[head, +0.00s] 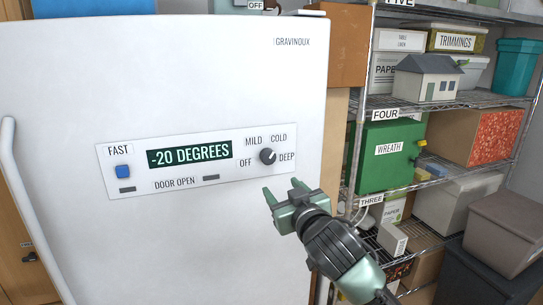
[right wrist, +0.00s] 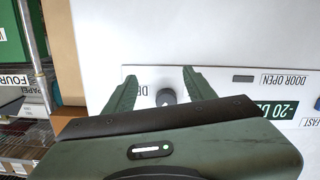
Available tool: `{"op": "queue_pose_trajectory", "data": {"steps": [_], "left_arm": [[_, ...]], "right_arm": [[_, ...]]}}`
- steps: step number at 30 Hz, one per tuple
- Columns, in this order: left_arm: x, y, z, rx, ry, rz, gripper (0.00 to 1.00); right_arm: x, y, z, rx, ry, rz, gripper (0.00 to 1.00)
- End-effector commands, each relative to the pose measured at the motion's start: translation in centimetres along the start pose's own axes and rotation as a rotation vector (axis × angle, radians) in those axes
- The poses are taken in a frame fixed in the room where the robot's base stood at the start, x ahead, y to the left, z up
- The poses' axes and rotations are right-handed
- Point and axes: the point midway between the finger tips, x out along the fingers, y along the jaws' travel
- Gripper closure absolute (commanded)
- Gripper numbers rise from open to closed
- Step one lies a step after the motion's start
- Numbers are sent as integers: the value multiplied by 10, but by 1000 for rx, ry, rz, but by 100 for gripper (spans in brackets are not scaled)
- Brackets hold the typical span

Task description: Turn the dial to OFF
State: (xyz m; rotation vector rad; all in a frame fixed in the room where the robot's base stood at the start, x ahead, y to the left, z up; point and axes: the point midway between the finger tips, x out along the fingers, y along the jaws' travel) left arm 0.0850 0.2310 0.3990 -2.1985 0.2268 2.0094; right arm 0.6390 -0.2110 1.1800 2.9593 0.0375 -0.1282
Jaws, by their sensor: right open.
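The dial (head: 268,156) is a small dark grey knob at the right end of the control panel (head: 130,182) on a white freezer. OFF, MILD, COLD and DEEP are printed around it. Its pointer is too small to read surely. The display (head: 190,154) reads -20 DEGREES. My right gripper (head: 282,187) is open and empty, below and slightly right of the dial in the head view, apart from it. In the right wrist view, the dial (right wrist: 165,97) appears between the two spread green fingers (right wrist: 159,75). My left gripper is out of view.
The freezer's handle (head: 25,200) runs down its left side. A blue button (head: 123,172) sits under FAST. Wire shelves (head: 450,100) with boxes, a green wreath box (head: 386,165) and a small model house (head: 427,78) stand close on the right. The freezer front left of my gripper is clear.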

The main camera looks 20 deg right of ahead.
Motion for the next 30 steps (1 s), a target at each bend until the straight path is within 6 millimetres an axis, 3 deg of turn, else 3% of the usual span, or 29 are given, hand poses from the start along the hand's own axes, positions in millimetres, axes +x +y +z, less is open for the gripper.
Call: {"op": "queue_pose_trajectory", "data": {"steps": [1, 3, 6, 19, 30], "left_arm": [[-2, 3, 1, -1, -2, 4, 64], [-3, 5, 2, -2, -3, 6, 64], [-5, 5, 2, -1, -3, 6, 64], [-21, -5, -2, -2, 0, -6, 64], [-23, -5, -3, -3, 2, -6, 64]], "right_arm": [[-12, 0, -25, 0, 41, -1, 45], [-23, 0, -43, 1, 72, 0, 45], [-25, 0, -54, 3, 89, 0, 45], [37, 0, -61, 5, 89, 0, 45], [48, 0, -60, 4, 90, -1, 45]]}}
